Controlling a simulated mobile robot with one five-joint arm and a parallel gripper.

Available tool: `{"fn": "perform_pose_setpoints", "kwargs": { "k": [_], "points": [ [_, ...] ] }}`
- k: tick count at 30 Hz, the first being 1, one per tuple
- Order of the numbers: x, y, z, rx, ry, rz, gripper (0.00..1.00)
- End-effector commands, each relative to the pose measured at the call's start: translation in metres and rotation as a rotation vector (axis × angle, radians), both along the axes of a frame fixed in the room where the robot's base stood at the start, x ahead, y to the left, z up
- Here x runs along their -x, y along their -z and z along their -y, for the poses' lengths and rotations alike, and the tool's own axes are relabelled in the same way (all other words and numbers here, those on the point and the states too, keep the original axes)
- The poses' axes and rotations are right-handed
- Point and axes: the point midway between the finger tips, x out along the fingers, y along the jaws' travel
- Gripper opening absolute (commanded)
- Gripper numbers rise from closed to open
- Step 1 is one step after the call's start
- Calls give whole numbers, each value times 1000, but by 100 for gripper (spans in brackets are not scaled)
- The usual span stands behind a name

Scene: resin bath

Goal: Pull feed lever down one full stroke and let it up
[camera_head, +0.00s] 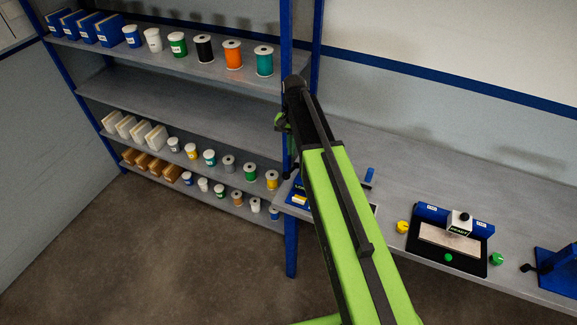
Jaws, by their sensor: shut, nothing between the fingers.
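A blue device (558,272) stands at the right end of the bench, cut off by the picture edge. A short black arm with a knob (526,268) sticks out from its left side; I cannot tell for sure whether this is the feed lever. Left of it lies a black tray (417,249) with a pale surface, and a white block with a black knob (459,222) stands at its back. My gripper (281,123) is shut and empty, partly hidden behind my raised arm, near the blue shelf post. It is far left of the tray and the blue device.
A grey rack (190,105) at left holds spools, jars and boxes. Its blue post (291,246) stands close to my arm. A yellow knob (403,227) and a green knob (496,258) flank the tray. The bench (440,185) behind the tray is clear.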

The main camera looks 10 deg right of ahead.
Motion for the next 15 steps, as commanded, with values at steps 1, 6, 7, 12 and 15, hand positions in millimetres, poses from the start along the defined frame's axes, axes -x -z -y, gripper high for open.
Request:
{"fn": "perform_pose_setpoints", "kwargs": {
  "k": [1, 6, 7, 12, 15],
  "points": [
    [1, 1, 0, 0, 0, 0, 0],
    [2, 2, -1, 0, -2, 0, 0],
    [2, 2, -1, 0, -3, 0, 0],
    [2, 10, -1, 0, -4, 1, 0],
    [3, 20, -2, 0, -4, 1, 0]
  ]
}}
